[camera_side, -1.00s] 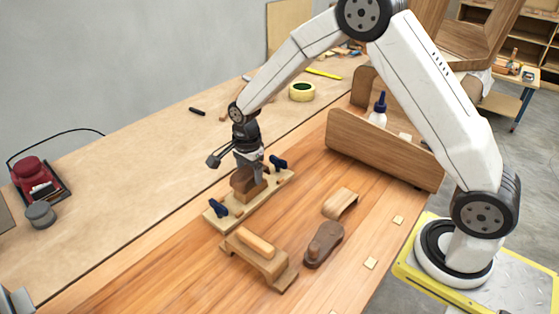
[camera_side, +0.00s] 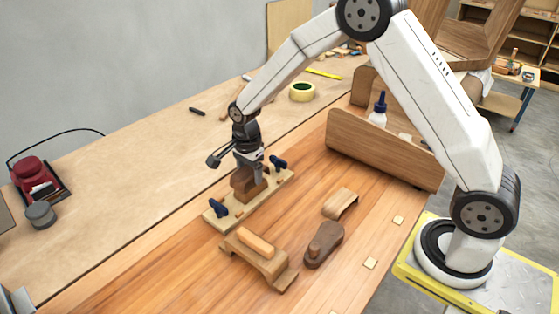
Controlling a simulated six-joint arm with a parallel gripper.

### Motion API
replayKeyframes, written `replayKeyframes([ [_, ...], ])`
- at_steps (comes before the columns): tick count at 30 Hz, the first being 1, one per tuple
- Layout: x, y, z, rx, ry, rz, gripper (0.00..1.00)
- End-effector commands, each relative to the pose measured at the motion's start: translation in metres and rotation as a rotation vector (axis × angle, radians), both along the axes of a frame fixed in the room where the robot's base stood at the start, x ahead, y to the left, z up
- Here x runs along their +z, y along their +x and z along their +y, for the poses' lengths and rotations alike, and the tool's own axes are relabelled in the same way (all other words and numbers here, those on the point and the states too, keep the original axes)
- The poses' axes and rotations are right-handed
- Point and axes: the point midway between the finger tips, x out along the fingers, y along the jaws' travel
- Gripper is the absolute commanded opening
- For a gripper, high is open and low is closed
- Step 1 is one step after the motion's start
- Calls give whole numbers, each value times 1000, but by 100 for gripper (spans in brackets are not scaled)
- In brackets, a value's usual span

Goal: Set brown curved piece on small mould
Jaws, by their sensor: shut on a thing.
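My gripper (camera_side: 250,173) points down over the small mould (camera_side: 229,212), a pale board with blue clamps at both ends and a raised wooden block in its middle. The gripper is shut on the brown curved piece (camera_side: 240,181), which is at the mould's raised block. The fingers hide part of the piece, and I cannot tell whether it rests fully on the block.
In front are a larger wooden mould (camera_side: 279,275) with a light-orange bar on it, a dark brown rounded block (camera_side: 323,243) and a light curved piece (camera_side: 341,203). A wooden box (camera_side: 375,155) with a glue bottle (camera_side: 379,110) stands behind right. Tape (camera_side: 302,91) lies farther back.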

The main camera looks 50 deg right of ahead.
Motion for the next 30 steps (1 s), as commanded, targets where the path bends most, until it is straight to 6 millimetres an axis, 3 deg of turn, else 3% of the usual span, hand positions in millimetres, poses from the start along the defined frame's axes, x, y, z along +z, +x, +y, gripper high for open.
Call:
replayKeyframes([
  [30, -12, 0, 0, 0, 0, 0, 16],
])
